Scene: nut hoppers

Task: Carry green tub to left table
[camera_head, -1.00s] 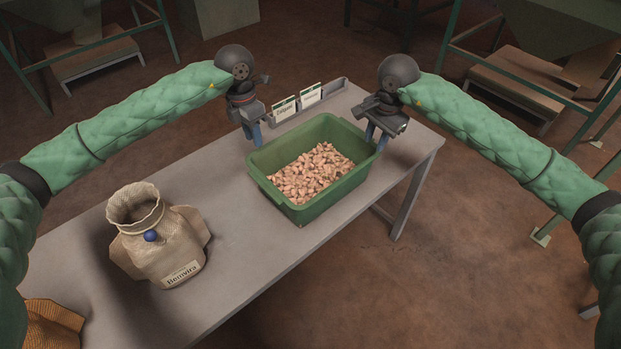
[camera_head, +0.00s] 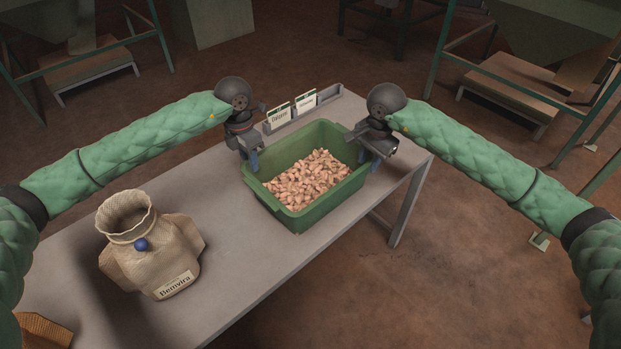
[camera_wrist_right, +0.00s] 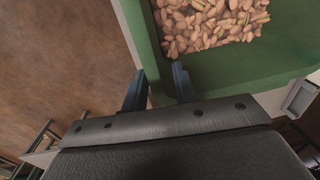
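The green tub (camera_head: 302,219), filled with pale nuts (camera_head: 307,180), stands on the grey table. My left gripper (camera_head: 256,158) is low at the tub's left rim, its fingers appearing apart; how they sit around the rim is partly hidden. My right gripper (camera_head: 366,156) is at the right rim. In the right wrist view my right gripper's fingers (camera_wrist_right: 158,78) are apart, one outside the tub and one inside, with the rim between them. The tub's inner wall also shows in the right wrist view (camera_wrist_right: 215,75).
A grey rack with label cards (camera_head: 305,100) lies behind the tub. An orange-brown cloth item (camera_head: 42,330) is at the near left. Green-framed hoppers (camera_head: 560,30) stand behind.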

